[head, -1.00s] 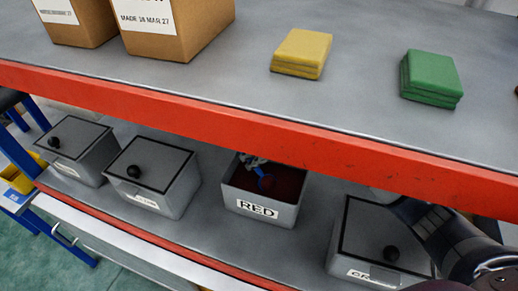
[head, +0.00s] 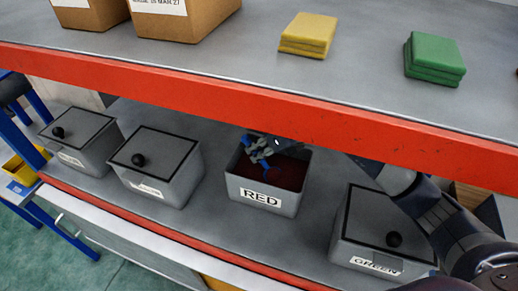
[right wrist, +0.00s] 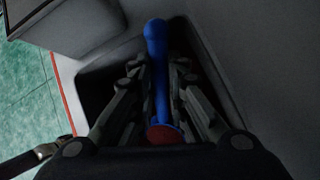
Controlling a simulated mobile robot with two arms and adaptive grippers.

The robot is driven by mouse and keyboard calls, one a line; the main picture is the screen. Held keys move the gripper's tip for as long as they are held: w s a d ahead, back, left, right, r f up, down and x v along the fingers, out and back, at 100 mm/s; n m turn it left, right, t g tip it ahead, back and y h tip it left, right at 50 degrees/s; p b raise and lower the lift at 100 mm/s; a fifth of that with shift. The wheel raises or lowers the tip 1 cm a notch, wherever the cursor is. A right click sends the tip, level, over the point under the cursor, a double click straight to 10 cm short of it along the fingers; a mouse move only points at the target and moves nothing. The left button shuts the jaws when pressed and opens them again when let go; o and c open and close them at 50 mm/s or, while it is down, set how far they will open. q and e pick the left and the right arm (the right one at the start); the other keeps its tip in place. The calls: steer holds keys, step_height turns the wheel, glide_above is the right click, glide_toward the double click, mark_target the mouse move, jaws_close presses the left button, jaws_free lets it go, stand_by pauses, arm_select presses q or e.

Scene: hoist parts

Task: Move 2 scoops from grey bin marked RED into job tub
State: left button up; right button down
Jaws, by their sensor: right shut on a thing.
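The open grey bin marked RED (head: 262,198) stands on the lower shelf, with dark red contents (head: 290,172) inside. My right gripper (head: 262,152) is at the bin's back left, partly hidden by the shelf edge above. It is shut on a blue scoop, whose handle (right wrist: 157,70) runs up between the fingers in the right wrist view. A round red patch (right wrist: 164,134) shows at the scoop's near end; I cannot tell whether it is a load. The job tub and my left gripper are not in view.
Lidded grey bins (head: 158,165) (head: 82,140) stand left of the RED bin, and a lidded bin marked GREEN (head: 375,225) stands right. The orange upper shelf edge (head: 230,100) hangs close above. Boxes, yellow pads (head: 308,35) and green pads (head: 434,58) lie on top.

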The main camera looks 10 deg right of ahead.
steer(key=shift+w, duration=0.1)
steer(key=shift+r+p, duration=0.3)
steer(key=shift+r, duration=0.15)
step_height(320, 180, up, 10)
steer(key=p, duration=0.5)
steer(key=shift+p, duration=0.3)
